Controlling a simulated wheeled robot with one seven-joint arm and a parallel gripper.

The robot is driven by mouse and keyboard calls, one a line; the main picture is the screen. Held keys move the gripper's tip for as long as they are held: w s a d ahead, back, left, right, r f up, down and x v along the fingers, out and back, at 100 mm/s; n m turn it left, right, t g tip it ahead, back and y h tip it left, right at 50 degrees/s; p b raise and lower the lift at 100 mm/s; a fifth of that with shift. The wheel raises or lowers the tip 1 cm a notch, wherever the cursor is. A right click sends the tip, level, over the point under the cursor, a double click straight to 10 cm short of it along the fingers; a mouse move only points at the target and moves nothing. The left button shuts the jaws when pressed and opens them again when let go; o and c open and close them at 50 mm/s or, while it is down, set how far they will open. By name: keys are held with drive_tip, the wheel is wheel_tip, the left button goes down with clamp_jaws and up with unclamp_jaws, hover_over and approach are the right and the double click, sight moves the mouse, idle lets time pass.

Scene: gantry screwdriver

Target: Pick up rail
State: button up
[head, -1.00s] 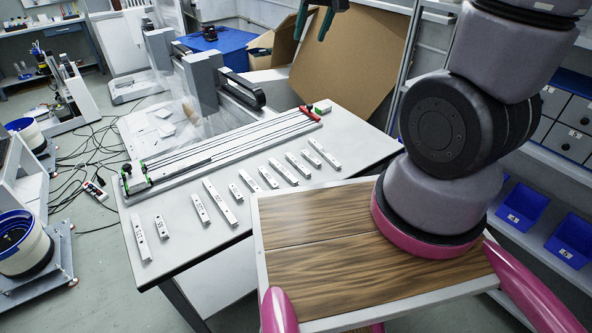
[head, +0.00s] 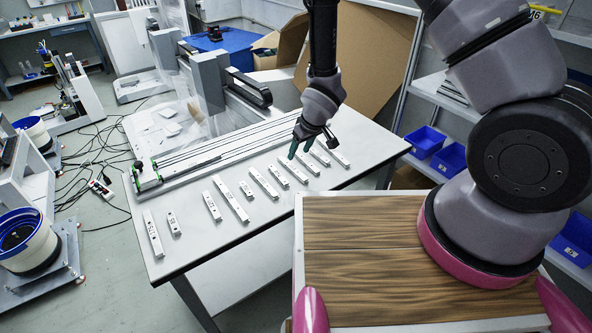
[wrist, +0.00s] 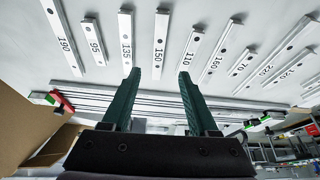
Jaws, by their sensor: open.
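Several white rails with printed numbers lie in a row on the pale table. In the head view the row runs from a long rail (head: 154,233) at the left to a rail (head: 339,158) at the right. My gripper (head: 301,149) is above the right part of the row, its dark green fingers pointing down. The fingers partly cover the rails there. In the wrist view my gripper (wrist: 158,77) is open and empty. The rail marked 150 (wrist: 160,45) lies ahead between its fingers. The rails marked 135 (wrist: 126,40) and 110 (wrist: 191,50) lie on either side.
A long linear track (head: 215,150) lies behind the rails, with a green-ended clamp (head: 147,178) at its left. A red clamp (wrist: 62,101) shows in the wrist view. A grey gantry (head: 208,80) stands behind. The table's front edge is bare.

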sight(293, 168)
drive_tip(key=x, duration=0.9)
drive_tip(key=shift+d+f, duration=0.15)
drive_tip(key=shift+f, duration=0.05)
clamp_jaws()
drive_tip(key=shift+w, duration=0.1)
idle(1.1)
